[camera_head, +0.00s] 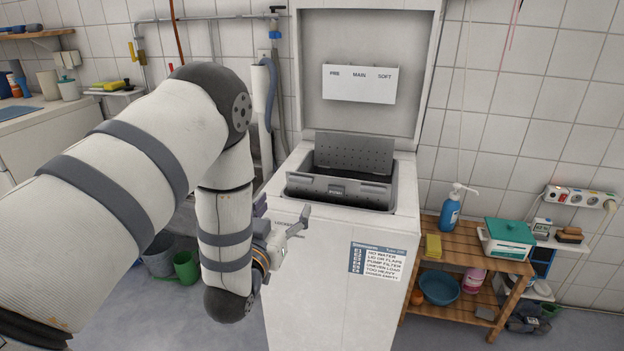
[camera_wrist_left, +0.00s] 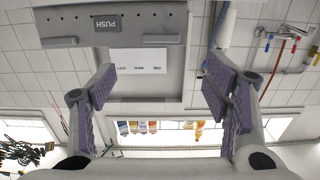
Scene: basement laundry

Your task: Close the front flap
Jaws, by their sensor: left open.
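The white top-loading washer (camera_head: 335,265) stands in the middle with its lid (camera_head: 365,40) raised. In its opening, the front flap (camera_head: 310,187) with the PUSH label tilts up on the near side. The perforated rear flap (camera_head: 355,150) stands up behind it. The front flap also shows at the top left of the left wrist view (camera_wrist_left: 150,27). My left gripper (camera_head: 284,222) is open and empty, in front of the washer's left part and lower than the flap. Its fingers (camera_wrist_left: 158,86) are wide apart in the left wrist view, with nothing between them. The right gripper is out of view.
A wooden shelf (camera_head: 480,250) with a blue bottle (camera_head: 451,208) and a teal-lidded box (camera_head: 508,238) stands to the right. Pipes and a hose (camera_head: 271,95) run up the wall behind left. A green watering can (camera_head: 185,267) sits on the floor at left.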

